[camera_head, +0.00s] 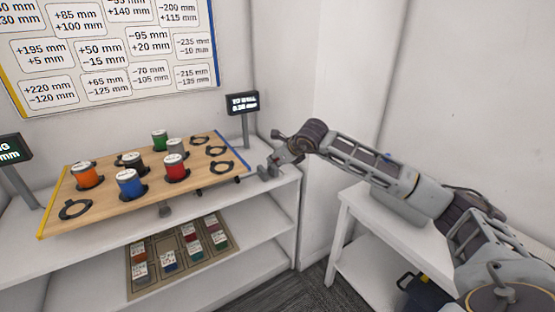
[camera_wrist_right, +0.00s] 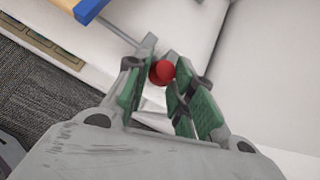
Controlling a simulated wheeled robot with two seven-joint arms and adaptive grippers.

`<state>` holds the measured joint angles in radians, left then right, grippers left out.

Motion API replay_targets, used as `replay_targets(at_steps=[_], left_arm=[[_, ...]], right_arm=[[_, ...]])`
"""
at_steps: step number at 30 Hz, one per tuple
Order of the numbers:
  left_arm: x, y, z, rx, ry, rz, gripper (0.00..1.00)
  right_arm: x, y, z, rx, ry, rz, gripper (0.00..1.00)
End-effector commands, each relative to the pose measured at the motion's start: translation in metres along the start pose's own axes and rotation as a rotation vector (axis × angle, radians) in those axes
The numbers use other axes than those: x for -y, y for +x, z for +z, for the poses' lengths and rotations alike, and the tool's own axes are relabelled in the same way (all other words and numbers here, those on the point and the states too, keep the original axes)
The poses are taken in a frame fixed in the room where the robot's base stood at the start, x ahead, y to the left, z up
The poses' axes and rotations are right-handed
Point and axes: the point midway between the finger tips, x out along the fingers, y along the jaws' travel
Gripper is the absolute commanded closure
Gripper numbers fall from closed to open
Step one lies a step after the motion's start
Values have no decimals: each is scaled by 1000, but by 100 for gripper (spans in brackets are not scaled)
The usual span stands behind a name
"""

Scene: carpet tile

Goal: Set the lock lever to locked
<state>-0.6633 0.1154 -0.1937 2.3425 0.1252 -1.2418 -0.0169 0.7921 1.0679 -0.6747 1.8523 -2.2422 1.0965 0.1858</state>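The lock lever shows in the right wrist view as a round red knob (camera_wrist_right: 162,72). Its shaft is mostly hidden. My right gripper (camera_wrist_right: 160,76) has its two green-padded fingers close on either side of the knob, with no clear gap, so it looks shut on it. In the head view my right gripper (camera_head: 270,169) is at the right end of the tilted wooden board (camera_head: 105,205), by its blue edge; the knob cannot be made out there. The board carries orange, blue, green, red and dark cans and several black rings. My left gripper is out of view.
A small display (camera_head: 242,104) on a post stands just behind my right gripper. The white shelf (camera_head: 250,205) holds the board, with a mat (camera_head: 130,268) of small labelled blocks below. A white side table (camera_head: 350,205) stands at the right, under my right arm.

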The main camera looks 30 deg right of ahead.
Motion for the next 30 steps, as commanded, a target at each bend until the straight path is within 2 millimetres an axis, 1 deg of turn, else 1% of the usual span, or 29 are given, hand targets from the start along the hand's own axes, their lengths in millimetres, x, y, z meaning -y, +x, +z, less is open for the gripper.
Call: replay_targets(at_steps=[1, 5, 20, 26, 30], left_arm=[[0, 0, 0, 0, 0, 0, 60], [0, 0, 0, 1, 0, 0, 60], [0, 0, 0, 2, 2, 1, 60], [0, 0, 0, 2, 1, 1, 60], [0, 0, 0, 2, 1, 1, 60]], right_arm=[[-8, 6, -10, -25, -1, 14, 71], [-7, 5, -9, -21, -1, 12, 54], [-3, -2, -4, -10, 0, 5, 53], [-2, -16, -4, -10, 0, 4, 53], [-2, -32, -4, -10, -3, 4, 53]])
